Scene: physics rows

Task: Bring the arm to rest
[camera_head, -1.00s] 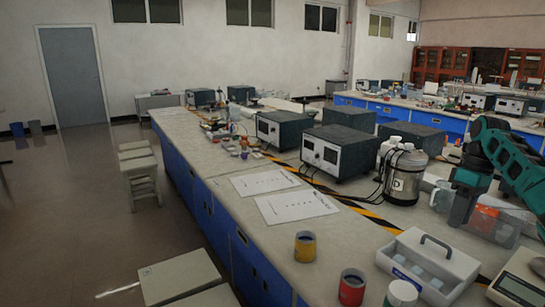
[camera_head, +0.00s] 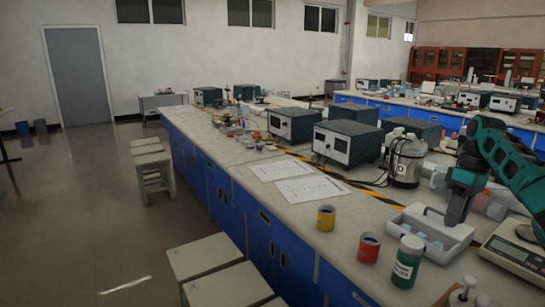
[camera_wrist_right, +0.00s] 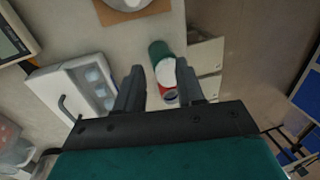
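My right arm (camera_head: 505,160) comes in from the right, green with a dark gripper (camera_head: 458,208) pointing down over the bench beside the white handled box (camera_head: 430,235). In the right wrist view the two dark fingers (camera_wrist_right: 160,70) stand apart with nothing held between them. A green jar with a white lid (camera_head: 408,262) and a red can (camera_head: 368,247) stand on the bench. In the wrist view the green jar (camera_wrist_right: 159,50) and red can (camera_wrist_right: 170,95) show beyond the gap between the fingers. My left gripper does not show.
A yellow can (camera_head: 326,218) stands near the bench's front edge. A scale (camera_head: 515,252) and a wooden-based item (camera_head: 464,294) are at the right. Papers (camera_head: 311,189), boxy instruments (camera_head: 346,142) and a kettle-like vessel (camera_head: 406,162) stand farther back. Stools (camera_head: 204,257) line the open floor at left.

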